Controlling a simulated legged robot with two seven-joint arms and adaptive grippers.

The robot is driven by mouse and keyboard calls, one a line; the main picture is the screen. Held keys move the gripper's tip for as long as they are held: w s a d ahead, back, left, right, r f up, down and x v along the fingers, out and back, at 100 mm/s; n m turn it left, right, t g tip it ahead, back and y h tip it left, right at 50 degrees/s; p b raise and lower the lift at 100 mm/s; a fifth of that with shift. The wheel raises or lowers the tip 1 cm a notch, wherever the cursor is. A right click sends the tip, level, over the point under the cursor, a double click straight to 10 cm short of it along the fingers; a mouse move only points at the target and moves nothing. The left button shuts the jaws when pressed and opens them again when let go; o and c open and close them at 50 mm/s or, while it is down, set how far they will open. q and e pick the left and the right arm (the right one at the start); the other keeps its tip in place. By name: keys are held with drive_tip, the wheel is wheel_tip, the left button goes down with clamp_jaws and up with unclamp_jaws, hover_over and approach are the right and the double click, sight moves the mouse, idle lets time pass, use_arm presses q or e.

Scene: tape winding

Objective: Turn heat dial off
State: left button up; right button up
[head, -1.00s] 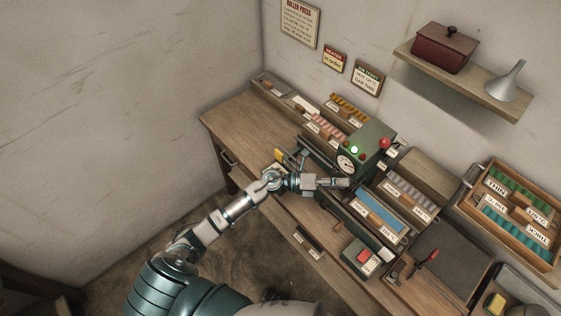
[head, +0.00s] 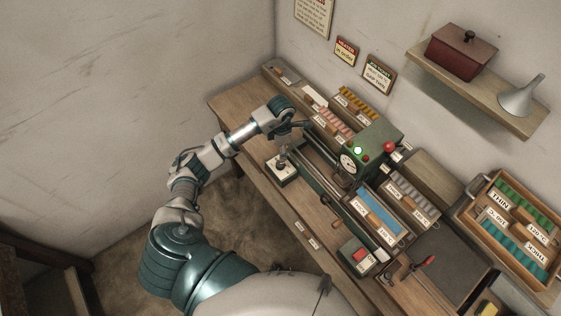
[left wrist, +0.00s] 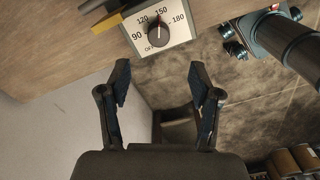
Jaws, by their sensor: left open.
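The pointer line faces up, near 150. In the head view the white plate (head: 291,179) lies at the front of the wooden bench. My left gripper (left wrist: 158,78) is open and empty, its fingertips spread to both sides just below the knob in the left wrist view. My right gripper is not in view.
A green machine (head: 369,150) with a lit green lamp, a gauge and a red knob stands right of the dial. A yellow piece (left wrist: 106,21) lies left of the plate. The bench's left end is clear.

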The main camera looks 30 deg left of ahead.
sight(280, 163)
use_arm(q)
drive_tip(key=f, duration=0.7)
drive_tip(key=a+f+p, duration=0.1)
drive_tip(key=f, duration=0.3)
drive_tip(key=shift+d+r, duration=0.1)
drive_tip(key=shift+d, duration=0.3)
drive_tip(key=shift+c, duration=0.4)
drive_tip(key=shift+d, duration=0.1)
drive_tip(key=c, duration=0.8)
drive_tip(key=shift+c, duration=1.4)
